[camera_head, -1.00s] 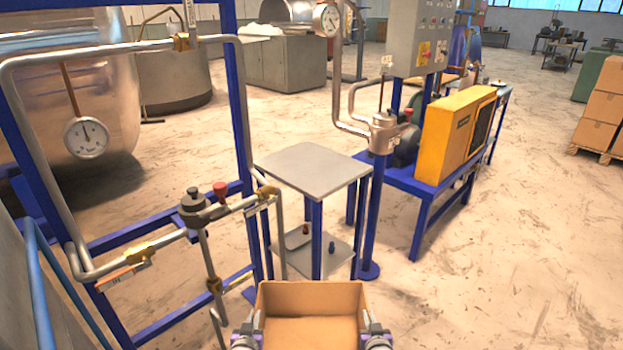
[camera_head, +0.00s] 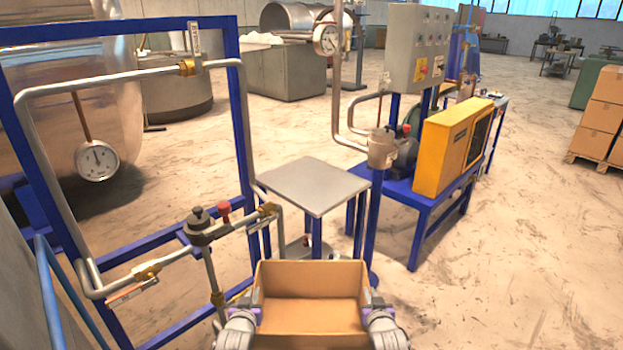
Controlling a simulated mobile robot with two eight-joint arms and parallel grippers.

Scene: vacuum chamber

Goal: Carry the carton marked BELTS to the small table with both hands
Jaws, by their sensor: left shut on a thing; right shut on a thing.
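The open brown carton (camera_head: 311,279) is at the bottom centre of the head view, held between my two grippers. It looks empty inside, and no BELTS marking shows from this side. My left gripper (camera_head: 256,300) is shut on its left wall. My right gripper (camera_head: 368,299) is shut on its right wall. The small table (camera_head: 314,184) has a bare grey square top and blue legs. It stands just beyond the carton, which hides part of its lower shelf and legs.
A blue frame with pipes, valves and a gauge (camera_head: 97,160) stands close on the left. A blue bench with a yellow unit (camera_head: 453,147) stands behind right of the small table. Stacked cartons (camera_head: 604,115) sit on a pallet at far right. The floor at right is clear.

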